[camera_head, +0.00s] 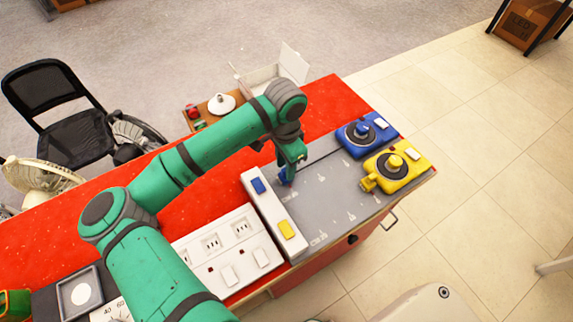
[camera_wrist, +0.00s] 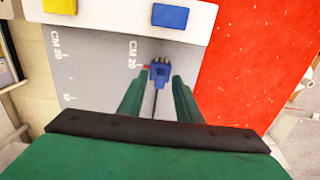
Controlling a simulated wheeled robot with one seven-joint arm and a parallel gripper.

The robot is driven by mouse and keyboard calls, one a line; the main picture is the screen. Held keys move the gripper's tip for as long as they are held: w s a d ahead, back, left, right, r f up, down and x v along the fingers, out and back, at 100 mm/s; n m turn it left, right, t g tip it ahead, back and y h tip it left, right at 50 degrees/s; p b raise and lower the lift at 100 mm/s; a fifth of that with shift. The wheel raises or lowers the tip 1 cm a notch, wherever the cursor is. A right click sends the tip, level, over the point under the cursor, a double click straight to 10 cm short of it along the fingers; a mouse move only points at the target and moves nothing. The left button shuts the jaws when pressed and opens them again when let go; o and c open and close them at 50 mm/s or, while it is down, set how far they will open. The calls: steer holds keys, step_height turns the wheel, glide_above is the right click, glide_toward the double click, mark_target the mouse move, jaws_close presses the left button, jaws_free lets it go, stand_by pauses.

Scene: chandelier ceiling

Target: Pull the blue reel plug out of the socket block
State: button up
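The blue plug (camera_wrist: 160,72) lies over the grey mat with its metal prongs showing, apart from the white socket block (camera_wrist: 110,12). A dark cable runs back from it between my fingers. My gripper (camera_wrist: 159,80) is open, its green fingers on either side of the plug with gaps visible. In the head view my gripper (camera_head: 290,163) points down beside the socket block (camera_head: 262,208), and part of the blue plug (camera_head: 284,179) shows below it. The block carries a blue square (camera_head: 258,185) and a yellow one (camera_head: 286,229). The blue reel (camera_head: 361,134) sits at the mat's far right.
A yellow reel (camera_head: 397,165) stands in front of the blue reel on the grey mat (camera_head: 335,205). A white outlet panel (camera_head: 213,246) lies left of the block. The red tabletop (camera_head: 120,198) holds a round dial at front left. The mat's middle is clear.

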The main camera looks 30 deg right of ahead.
step_height(320, 180, up, 11)
steer(key=shift+f, duration=0.15)
stand_by(0.4)
steer(key=shift+d, duration=0.1)
